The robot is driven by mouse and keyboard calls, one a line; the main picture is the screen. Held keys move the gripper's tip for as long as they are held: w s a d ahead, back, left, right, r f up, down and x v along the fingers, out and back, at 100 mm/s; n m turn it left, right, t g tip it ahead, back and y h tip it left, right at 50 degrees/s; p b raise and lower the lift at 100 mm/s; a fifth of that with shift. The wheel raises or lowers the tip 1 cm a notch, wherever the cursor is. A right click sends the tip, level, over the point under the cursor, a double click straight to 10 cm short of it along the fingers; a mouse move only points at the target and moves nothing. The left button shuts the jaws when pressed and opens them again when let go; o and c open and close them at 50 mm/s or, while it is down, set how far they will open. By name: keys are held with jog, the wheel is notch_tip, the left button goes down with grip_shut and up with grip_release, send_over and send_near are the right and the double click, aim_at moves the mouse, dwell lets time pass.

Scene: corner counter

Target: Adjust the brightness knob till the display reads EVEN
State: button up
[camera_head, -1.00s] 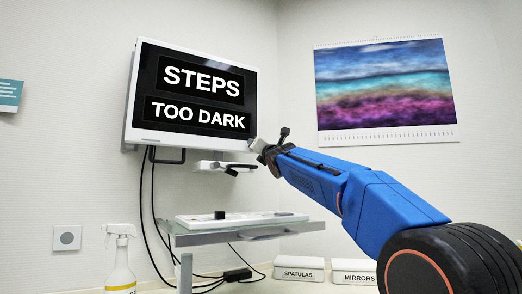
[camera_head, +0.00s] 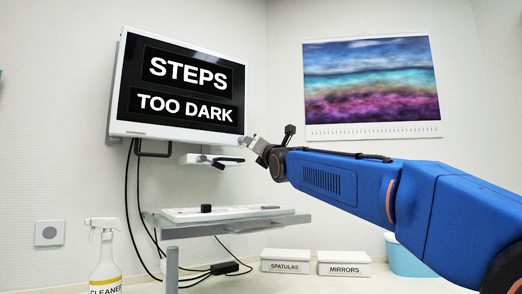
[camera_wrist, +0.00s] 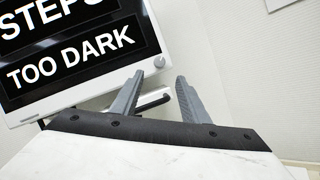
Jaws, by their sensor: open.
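The display (camera_head: 125,70) is a white-framed wall monitor with a black screen that reads "STEPS" and "TOO DARK". It also fills the upper left of the wrist view (camera_wrist: 40,110). A round pale knob (camera_wrist: 159,62) sits at the lower right corner of its frame in the wrist view. My gripper (camera_wrist: 159,76) is open, its two grey fingers pointing toward the knob, which appears between and just beyond the fingertips. Nothing is between the fingers. In the head view my gripper (camera_head: 246,141) is at the monitor's lower right corner; the knob is hard to make out there.
A glass shelf (camera_head: 240,226) with a white keyboard-like panel stands below the monitor. A spray bottle (camera_head: 105,265) is at lower left. A calendar (camera_head: 372,85) hangs right.

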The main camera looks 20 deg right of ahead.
jog(key=shift+v, duration=2.5)
